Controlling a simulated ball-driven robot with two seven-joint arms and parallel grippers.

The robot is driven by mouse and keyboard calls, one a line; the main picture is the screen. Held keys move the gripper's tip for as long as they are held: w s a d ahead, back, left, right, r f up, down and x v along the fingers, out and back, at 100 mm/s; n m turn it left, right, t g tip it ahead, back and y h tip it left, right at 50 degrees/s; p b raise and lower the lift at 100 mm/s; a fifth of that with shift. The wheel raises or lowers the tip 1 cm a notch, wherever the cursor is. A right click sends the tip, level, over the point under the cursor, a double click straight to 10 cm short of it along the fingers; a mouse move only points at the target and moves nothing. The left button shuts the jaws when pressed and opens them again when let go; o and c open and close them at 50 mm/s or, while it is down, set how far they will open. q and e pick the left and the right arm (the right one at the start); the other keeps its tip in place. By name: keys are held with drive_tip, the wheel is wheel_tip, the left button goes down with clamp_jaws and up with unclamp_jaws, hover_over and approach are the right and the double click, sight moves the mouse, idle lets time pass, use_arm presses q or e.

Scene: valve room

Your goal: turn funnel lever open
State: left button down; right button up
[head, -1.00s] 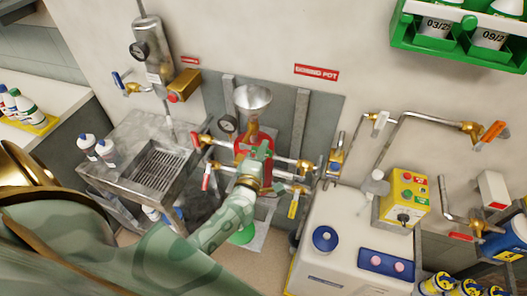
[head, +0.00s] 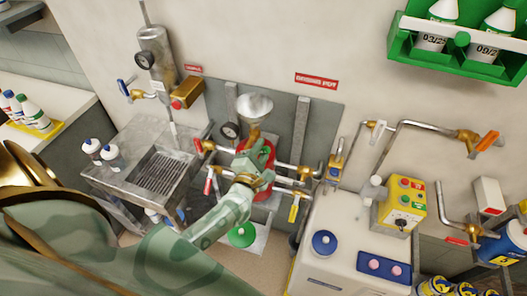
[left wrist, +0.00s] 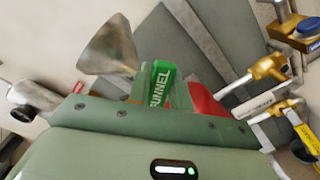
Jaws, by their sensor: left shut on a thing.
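The metal funnel (head: 254,103) stands on a brass fitting above a red pot (head: 240,165) in the middle of the head view. My left gripper (head: 262,157) is in front of the pot, just below the funnel. In the left wrist view, the green lever (left wrist: 160,82) with the word FUNNEL shows beyond the gripper's edge, beside the funnel cone (left wrist: 108,48). My left gripper is shut on the lever. The fingertips and the lever's pivot are hidden in the wrist view. My right gripper is not in view.
Pipes with red-handled valves (head: 208,181) and a yellow-handled valve (head: 293,209) flank the pot closely. A steel sink table (head: 128,150) stands left. A white cabinet with a yellow control box (head: 403,203) stands right. A green rack (head: 460,57) hangs upper right.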

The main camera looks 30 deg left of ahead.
use_arm(q)
drive_tip(key=n, duration=0.1)
drive_tip(key=a+r+n, duration=0.1)
drive_tip(key=n, duration=0.1)
drive_tip(key=shift+s+r, duration=0.1)
drive_tip(key=shift+s, duration=0.05)
drive_tip(key=n, duration=0.1)
drive_tip(key=a+r+n, duration=0.1)
drive_tip(key=shift+s+n, duration=0.1)
drive_tip(key=shift+n, duration=0.2)
drive_tip(key=n, duration=0.1)
drive_tip(key=a+n, duration=0.1)
drive_tip(key=shift+s+a+r+n, duration=0.15)
drive_tip(key=shift+s+a+n, duration=0.05)
drive_tip(key=shift+n, duration=0.1)
drive_tip(key=shift+s+a+r+n+b, duration=0.1)
drive_tip(key=shift+a+n+b, duration=0.4)
drive_tip(key=shift+n, duration=0.4)
drive_tip(key=shift+s+a+r+n+b, duration=0.1)
drive_tip(key=shift+a+n+b, duration=0.35)
drive_tip(key=shift+n, duration=0.45)
drive_tip(key=c, duration=1.3)
unclamp_jaws()
drive_tip(key=shift+o, duration=0.2)
drive_tip(key=shift+s, duration=0.1)
